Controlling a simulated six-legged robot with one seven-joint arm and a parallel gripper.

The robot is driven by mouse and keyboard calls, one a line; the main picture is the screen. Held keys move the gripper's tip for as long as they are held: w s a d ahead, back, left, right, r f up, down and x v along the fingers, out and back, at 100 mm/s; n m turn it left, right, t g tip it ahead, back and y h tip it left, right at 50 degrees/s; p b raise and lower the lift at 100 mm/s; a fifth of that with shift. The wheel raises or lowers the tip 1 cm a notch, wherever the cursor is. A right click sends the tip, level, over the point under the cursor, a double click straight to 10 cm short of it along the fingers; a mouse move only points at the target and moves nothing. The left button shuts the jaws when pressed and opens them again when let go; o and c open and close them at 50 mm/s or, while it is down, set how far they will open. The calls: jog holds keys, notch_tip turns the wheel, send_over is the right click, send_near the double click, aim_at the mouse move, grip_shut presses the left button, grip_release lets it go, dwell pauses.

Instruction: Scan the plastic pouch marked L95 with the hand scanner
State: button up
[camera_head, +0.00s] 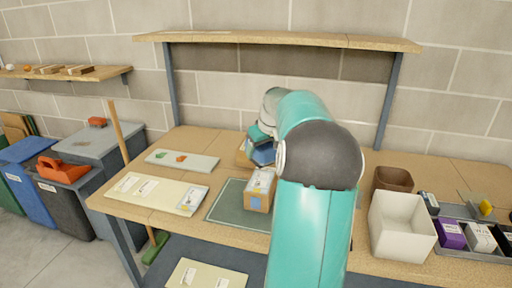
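My teal arm rises in the middle of the view and bends away over the wooden bench. Its far end, around my gripper (258,138), is small and mostly behind the arm, so its fingers do not show clearly. A flat pale pouch-like item (192,199) lies on the right end of a cream board (152,192) at the bench's left. Its print is too small to read, so I cannot tell whether it is the L95 pouch. I cannot make out the hand scanner. A dark blue object (262,154) shows just below the arm's end.
A cardboard box (259,189) with a white top stands on a dark green mat (226,209). A pale board (182,160) holds small green and orange pieces. A white bin (401,227), a brown container (392,179) and a tray (463,254) of small boxes are at right. A shelf (280,39) spans above.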

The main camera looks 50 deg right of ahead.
notch_tip(320, 180, down, 2)
jog(key=shift+f, duration=0.1)
jog(key=shift+s+f, duration=0.1)
jog(key=shift+f, duration=0.2)
notch_tip(320, 180, down, 2)
jog(key=shift+f, duration=0.95)
jog(key=shift+f, duration=0.85)
dwell(0.5)
jog(key=shift+r, duration=3.5)
